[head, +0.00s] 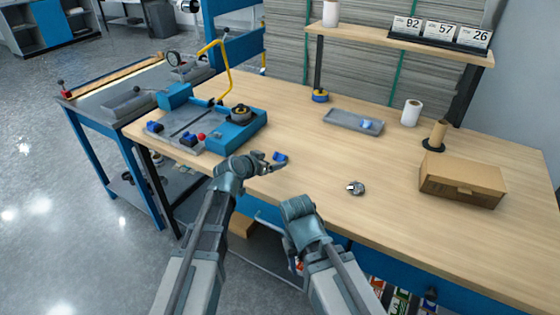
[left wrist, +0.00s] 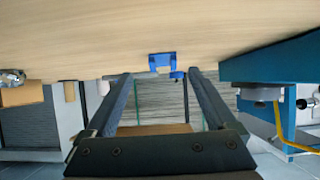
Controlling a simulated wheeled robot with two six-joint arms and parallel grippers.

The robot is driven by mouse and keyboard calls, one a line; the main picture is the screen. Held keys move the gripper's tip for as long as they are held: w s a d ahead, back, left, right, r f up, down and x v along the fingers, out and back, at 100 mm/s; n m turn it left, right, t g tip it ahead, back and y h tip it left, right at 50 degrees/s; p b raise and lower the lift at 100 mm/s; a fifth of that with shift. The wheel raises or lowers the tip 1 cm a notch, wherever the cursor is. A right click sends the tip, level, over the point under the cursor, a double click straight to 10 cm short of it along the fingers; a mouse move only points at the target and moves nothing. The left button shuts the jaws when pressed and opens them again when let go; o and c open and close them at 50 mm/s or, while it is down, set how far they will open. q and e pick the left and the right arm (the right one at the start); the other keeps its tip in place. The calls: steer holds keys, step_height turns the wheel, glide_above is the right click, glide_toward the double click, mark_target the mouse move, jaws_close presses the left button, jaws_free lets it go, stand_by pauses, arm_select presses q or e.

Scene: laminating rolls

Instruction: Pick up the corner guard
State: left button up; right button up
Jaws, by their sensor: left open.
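A small blue corner guard (head: 280,157) lies on the wooden table near its front edge, right of the blue machine. My left gripper (head: 271,161) is beside it, low over the table, with its fingers pointing at the guard. In the left wrist view the guard (left wrist: 162,61) shows just beyond and between the two spread fingertips (left wrist: 159,75). The gripper is open and nothing is held. My right arm's wrist shows in the head view, but its gripper is hidden.
A blue machine (head: 232,133) with a yellow arm stands left of the guard. A grey tray (head: 340,121) with another blue piece (head: 367,124) lies farther back. A small metal object (head: 355,187) and a cardboard box (head: 461,181) lie to the right. The table's middle is clear.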

mark_target(280, 157)
arm_select(q)
steer(key=shift+b+x, duration=1.2)
steer(key=shift+x, duration=1.45)
steer(key=shift+w+a+r, duration=0.1)
steer(key=shift+a+r, duration=0.05)
steer(key=shift+a, duration=0.05)
arm_select(e)
step_height(280, 157, down, 2)
steer(key=shift+f, duration=0.15)
arm_select(q)
steer(key=shift+c, duration=0.2)
